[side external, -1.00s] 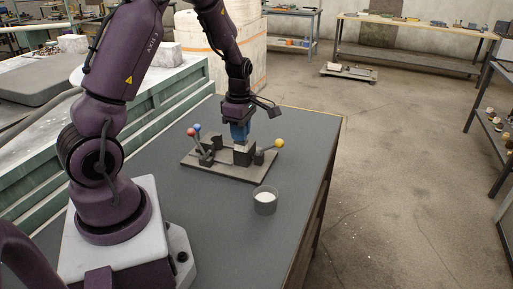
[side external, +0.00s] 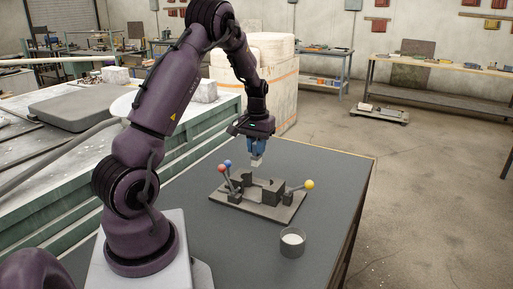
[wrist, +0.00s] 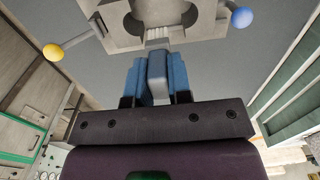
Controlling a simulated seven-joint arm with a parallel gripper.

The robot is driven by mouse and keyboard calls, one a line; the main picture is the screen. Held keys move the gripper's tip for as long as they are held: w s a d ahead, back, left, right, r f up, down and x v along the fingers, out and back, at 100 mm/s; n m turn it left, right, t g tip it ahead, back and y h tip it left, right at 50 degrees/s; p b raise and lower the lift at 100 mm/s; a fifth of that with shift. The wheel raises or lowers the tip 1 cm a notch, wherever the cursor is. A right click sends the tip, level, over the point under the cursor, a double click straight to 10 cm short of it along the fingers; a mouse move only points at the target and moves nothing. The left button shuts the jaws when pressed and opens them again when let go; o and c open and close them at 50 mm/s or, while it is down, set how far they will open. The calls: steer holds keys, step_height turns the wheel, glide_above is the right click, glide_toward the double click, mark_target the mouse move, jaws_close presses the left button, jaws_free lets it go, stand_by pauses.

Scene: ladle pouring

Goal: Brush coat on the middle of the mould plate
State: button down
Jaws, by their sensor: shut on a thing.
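My gripper (side external: 258,145) has blue fingers and is shut on a brush (side external: 257,161) with a pale grey body. In the wrist view the brush (wrist: 158,82) sits between the blue fingers, its bristle end toward the mould. The dark grey mould plate (side external: 284,213) lies on the table with mould blocks (side external: 274,191) standing on it. The gripper and brush hang above the plate's far side, apart from it. A small grey cup (side external: 292,244) with white coat inside stands in front of the plate. The wrist view shows part of the mould plate (wrist: 125,43) at the top.
The dark table (side external: 340,175) is clear to the right. A green-framed bench (side external: 205,128) borders it at the back left.

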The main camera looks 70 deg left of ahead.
steer(key=shift+f, duration=4.85)
steer(key=shift+f, duration=0.6)
steer(key=shift+w, duration=0.1)
steer(key=shift+w+d, duration=0.4)
steer(key=shift+d, duration=0.05)
steer(key=shift+s, duration=0.1)
steer(key=shift+s+a+f, duration=0.1)
steer(key=shift+s+a, duration=0.8)
steer(key=shift+w+d, duration=0.95)
